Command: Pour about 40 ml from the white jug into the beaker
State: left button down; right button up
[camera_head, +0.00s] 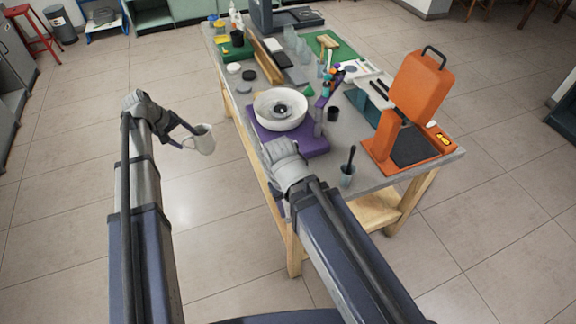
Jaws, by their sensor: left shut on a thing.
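The white jug (202,140) is off the table to its left, held in the air over the floor. My left gripper (188,138) is shut on it. The jug looks roughly upright, perhaps slightly tilted; its contents cannot be made out. Several clear glass vessels (302,46) stand toward the far part of the table. I cannot tell which vessel is the beaker. My right wrist is at the table's near left edge, by the purple machine; its fingers are hidden.
The purple machine (316,146) with a white bowl (280,110) fills the near left of the grey table (432,160). A tall orange press (418,88) stands at the right. Tools, bottles and trays crowd the far part. Open floor lies left of the table.

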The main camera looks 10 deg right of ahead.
pick_arm(q)
jog(key=s+d+m+g, duration=0.1)
jog(key=d+m, duration=0.3)
jog(key=d, duration=0.6)
jog(key=s+d+f+m+g+h+b, duration=0.1)
jog(key=d+m, duration=0.4)
jog(key=d, duration=0.5)
jog(key=shift+s+g, duration=0.3)
jog(key=shift+g, duration=0.5)
jog(key=shift+f, duration=0.1)
